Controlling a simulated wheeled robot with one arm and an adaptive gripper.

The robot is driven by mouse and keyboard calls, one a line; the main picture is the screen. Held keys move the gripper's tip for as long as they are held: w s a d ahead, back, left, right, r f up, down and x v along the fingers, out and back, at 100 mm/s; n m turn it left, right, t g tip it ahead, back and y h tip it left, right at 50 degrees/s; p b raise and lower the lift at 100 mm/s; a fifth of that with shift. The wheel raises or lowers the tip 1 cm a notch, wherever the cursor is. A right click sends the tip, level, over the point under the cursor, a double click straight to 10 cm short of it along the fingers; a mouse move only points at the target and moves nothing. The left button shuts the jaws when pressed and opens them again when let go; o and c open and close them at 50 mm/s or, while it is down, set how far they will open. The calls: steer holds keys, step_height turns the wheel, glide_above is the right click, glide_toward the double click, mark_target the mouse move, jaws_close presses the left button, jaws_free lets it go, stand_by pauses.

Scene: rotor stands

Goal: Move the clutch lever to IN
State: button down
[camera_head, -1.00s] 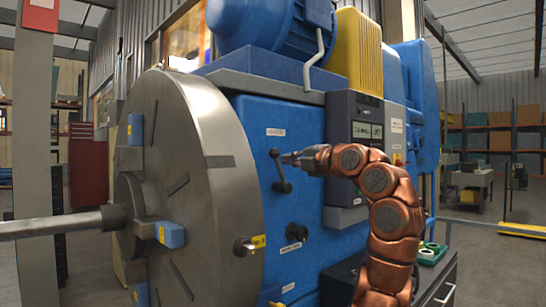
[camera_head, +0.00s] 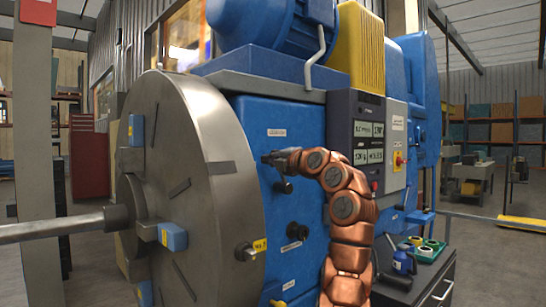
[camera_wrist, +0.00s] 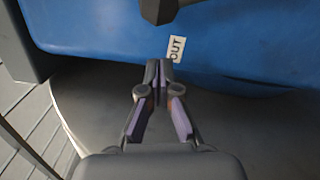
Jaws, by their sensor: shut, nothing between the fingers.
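The clutch lever's dark hub (camera_head: 283,187) sits on the blue front panel, right of the big steel disc. My gripper (camera_head: 268,158) is just above the hub, close to the panel, and hides or blends with the lever's arm, so its exact angle is unclear. In the wrist view my gripper (camera_wrist: 158,66) is shut with nothing between its fingertips. A small white OUT label (camera_wrist: 176,49) is on the blue panel just beyond the tips. A dark part (camera_wrist: 160,10), seemingly of the lever, shows at the top edge, apart from the fingers.
The large steel disc (camera_head: 205,110) with blue jaws stands close on the left, with a bar from its centre. Another dark knob (camera_head: 296,231) is lower on the panel. A control box (camera_head: 368,130) is to the right, above a cart with a green tray (camera_head: 428,250).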

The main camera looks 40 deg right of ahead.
steer(key=shift+w+d+r+p, duration=0.15)
steer(key=shift+w+d+p, duration=0.1)
steer(key=shift+d, duration=0.4)
steer(key=shift+w+d+r+p, duration=0.1)
steer(key=shift+d+r+p, duration=0.1)
steer(key=shift+d, duration=0.45)
steer(key=shift+f, duration=0.1)
